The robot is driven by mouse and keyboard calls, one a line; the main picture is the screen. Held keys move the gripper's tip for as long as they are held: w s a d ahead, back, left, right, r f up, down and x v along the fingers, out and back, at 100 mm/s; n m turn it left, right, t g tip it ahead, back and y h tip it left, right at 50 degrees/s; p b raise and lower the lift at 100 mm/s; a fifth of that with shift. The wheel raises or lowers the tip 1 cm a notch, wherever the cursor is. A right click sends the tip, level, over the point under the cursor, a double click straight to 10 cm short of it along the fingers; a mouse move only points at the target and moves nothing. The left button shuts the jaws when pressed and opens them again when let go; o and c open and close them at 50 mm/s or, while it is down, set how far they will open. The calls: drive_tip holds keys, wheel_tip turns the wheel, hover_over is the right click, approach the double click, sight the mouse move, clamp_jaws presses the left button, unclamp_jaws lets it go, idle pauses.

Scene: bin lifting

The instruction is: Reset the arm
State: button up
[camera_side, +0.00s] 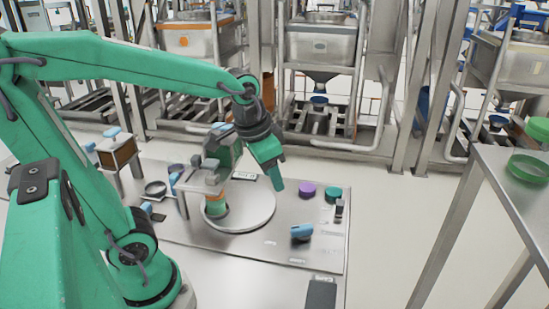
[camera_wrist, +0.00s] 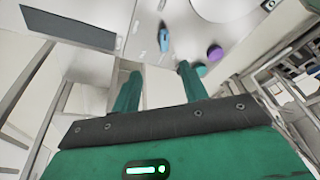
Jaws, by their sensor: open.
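My gripper (camera_side: 277,184) hangs in the air above the steel worktable (camera_side: 240,252) at the end of my raised green arm. Its fingers point down and to the right in the side view. In the wrist view my gripper (camera_wrist: 158,72) shows two separated green fingers with nothing between them. It is open and empty, apart from the small items on the table. The fingers overlap closely in the side view, so the gap does not show there.
A round pale plate (camera_side: 245,205) carries a fixture. A purple disc (camera_side: 307,190), a teal disc (camera_side: 333,193) and a blue item (camera_side: 301,231) lie to its right. A side table (camera_side: 515,175) stands at right, bins on frames (camera_side: 325,48) behind. The front right tabletop is mostly clear.

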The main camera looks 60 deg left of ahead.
drive_tip(key=s+r+n+t, duration=0.1)
drive_tip(key=s+r+t, duration=0.1)
drive_tip(key=s, duration=0.5)
drive_tip(key=shift+r+n, duration=0.2)
drive_tip(key=shift+n, duration=0.1)
